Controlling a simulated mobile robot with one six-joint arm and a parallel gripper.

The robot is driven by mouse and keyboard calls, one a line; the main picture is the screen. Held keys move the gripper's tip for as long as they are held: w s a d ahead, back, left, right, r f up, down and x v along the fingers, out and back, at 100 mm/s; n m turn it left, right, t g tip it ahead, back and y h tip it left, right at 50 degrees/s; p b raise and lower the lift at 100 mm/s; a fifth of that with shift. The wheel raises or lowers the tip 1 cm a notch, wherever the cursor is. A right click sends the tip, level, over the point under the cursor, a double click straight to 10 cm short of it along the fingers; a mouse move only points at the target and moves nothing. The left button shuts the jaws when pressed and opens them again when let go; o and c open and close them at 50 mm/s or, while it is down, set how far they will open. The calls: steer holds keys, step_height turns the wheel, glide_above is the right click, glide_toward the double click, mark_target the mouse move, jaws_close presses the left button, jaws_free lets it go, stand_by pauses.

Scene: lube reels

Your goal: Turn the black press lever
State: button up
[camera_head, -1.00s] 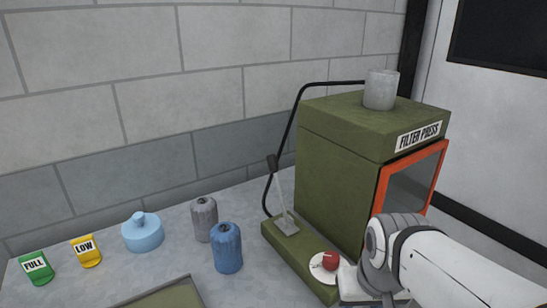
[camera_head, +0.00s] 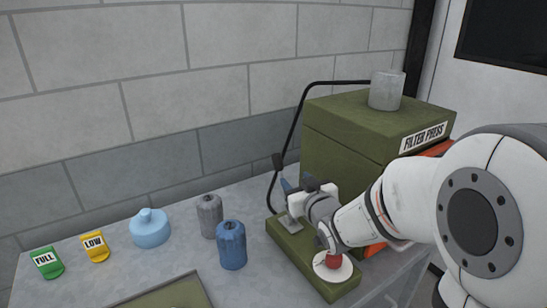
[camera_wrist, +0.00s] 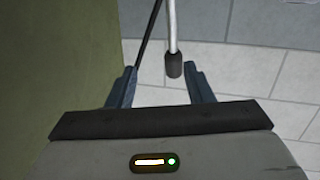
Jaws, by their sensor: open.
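The press lever, a thin metal rod with a black grip (camera_head: 277,161), stands on the green base of the filter press (camera_head: 350,150). Its lower rod is partly hidden behind my gripper (camera_head: 296,183) in the head view. In the wrist view the black grip (camera_wrist: 174,67) hangs down from the top of the picture, between the blue fingertips of my gripper (camera_wrist: 160,72) and nearer the right one. The fingers are apart and hold nothing. I cannot tell how far the grip is from them in depth.
A red knob (camera_head: 333,260) on a white disc sits on the press base, below my wrist. A black hose (camera_head: 295,120) runs behind the lever. A blue canister (camera_head: 231,245), a grey canister (camera_head: 210,216) and a tray (camera_head: 165,298) stand to the left.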

mark_target(280, 164)
steer(key=shift+n+t+y, duration=0.3)
steer(key=shift+t+y, duration=0.2)
steer(key=shift+y, duration=0.2)
steer(key=x, duration=0.3)
steer(key=a+p+x, duration=0.1)
steer(key=x, duration=0.2)
steer(key=r+p+x, duration=0.1)
steer(key=x, duration=0.2)
steer(key=shift+s+a+r, duration=0.1)
steer(key=shift+s+a, duration=0.1)
steer(key=shift+s, duration=0.15)
